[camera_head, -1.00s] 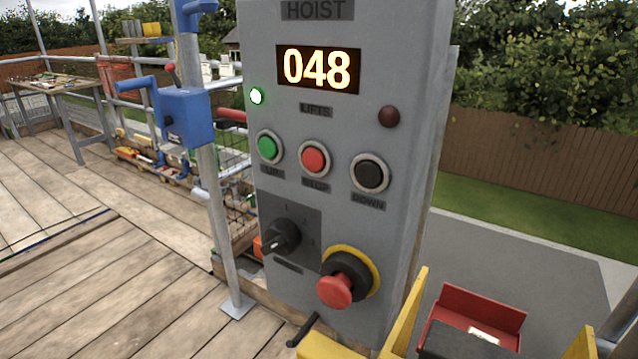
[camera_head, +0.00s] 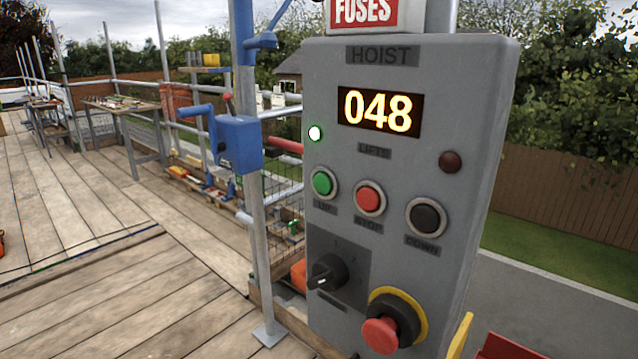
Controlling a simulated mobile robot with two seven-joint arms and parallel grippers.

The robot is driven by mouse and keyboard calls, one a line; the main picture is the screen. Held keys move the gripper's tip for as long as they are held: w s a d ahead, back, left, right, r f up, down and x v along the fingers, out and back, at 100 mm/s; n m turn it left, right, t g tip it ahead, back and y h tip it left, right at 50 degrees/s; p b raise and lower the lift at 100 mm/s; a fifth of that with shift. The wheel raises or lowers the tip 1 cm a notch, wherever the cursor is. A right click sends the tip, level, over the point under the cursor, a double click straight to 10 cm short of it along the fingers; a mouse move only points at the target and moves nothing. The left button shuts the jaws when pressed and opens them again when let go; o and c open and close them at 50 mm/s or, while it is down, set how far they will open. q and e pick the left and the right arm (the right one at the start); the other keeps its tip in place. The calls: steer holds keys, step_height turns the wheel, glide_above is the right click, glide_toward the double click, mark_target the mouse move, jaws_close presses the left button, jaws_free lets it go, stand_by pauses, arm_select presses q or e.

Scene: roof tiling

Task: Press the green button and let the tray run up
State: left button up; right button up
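The grey hoist control box (camera_head: 335,225) stands at the centre right. Its green button (camera_head: 323,184), labelled UP, is at the left of a row with a red STOP button (camera_head: 369,199) and a black DOWN button (camera_head: 426,217). The display (camera_head: 379,110) reads 048. A small lamp (camera_head: 315,133) at the upper left is lit, and a dark red lamp (camera_head: 451,161) on the right looks unlit. A red piece (camera_head: 505,346) shows at the bottom right edge; I cannot tell whether it belongs to the tray. Neither gripper is in view.
A rotary switch (camera_head: 327,272) and a red mushroom button (camera_head: 381,335) on a yellow ring sit low on the box. A blue winch (camera_head: 238,143) is on the scaffold pole (camera_head: 258,215) to the left. The plank deck (camera_head: 120,290) is largely clear.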

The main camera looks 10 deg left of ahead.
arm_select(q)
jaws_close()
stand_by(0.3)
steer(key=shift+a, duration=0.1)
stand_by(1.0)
